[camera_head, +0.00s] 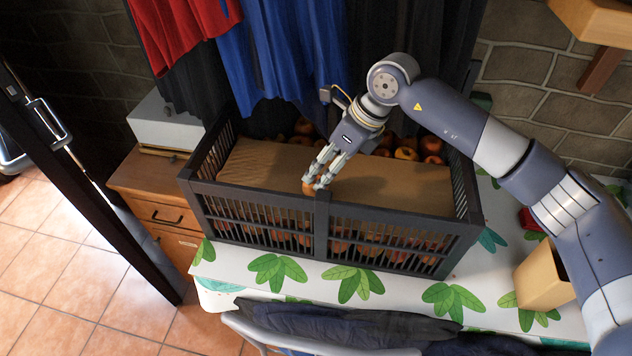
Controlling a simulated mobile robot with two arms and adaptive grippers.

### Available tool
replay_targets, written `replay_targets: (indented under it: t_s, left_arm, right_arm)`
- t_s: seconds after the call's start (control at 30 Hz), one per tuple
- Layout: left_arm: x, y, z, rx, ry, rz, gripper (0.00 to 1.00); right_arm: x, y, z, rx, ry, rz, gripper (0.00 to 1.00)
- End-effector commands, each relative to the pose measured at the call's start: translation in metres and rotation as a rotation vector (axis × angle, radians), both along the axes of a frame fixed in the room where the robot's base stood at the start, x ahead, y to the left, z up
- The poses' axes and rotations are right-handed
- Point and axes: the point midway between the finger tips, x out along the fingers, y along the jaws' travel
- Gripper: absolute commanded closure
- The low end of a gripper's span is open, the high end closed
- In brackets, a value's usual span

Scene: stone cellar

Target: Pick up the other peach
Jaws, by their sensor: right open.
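A dark slatted crate (262,203) stands on the table with a brown cardboard sheet (400,183) inside it. My right gripper (318,183) reaches down into the crate near the middle of its front rim. Its fingers are open around or just above a small orange peach-like fruit (309,187), which they partly hide. I cannot tell whether they touch it. More round orange-red fruits (405,153) lie along the back of the crate, and several show through the front slats below the cardboard. My left gripper is not in view.
Red and blue clothes (285,50) hang behind the crate. A tan box-like container (541,279) stands at the right of the leaf-patterned tablecloth (350,283). A wooden drawer cabinet (152,190) is at the left. A dark jacket (345,325) lies at the front.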

Motion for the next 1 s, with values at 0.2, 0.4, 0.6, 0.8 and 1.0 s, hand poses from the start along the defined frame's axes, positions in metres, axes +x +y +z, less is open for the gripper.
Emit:
replay_targets:
  t_s: [0.2,0.4,0.6,0.8,1.0]
  left_arm:
    - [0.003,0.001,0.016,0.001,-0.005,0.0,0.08]
    - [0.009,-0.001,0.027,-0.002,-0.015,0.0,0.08]
    - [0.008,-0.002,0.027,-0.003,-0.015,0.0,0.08]
    - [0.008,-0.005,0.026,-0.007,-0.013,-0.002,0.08]
    - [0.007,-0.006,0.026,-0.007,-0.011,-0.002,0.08]
  right_arm:
    - [-0.003,0.009,-0.017,-0.001,0.004,0.001,0.33]
    - [-0.001,0.02,-0.044,0.0,0.002,-0.001,0.33]
    - [0.0,0.022,-0.051,-0.001,-0.001,0.0,0.33]
    - [0.0,0.022,-0.051,-0.001,-0.001,0.0,0.53]
    - [0.0,0.022,-0.051,-0.001,-0.001,0.0,0.82]
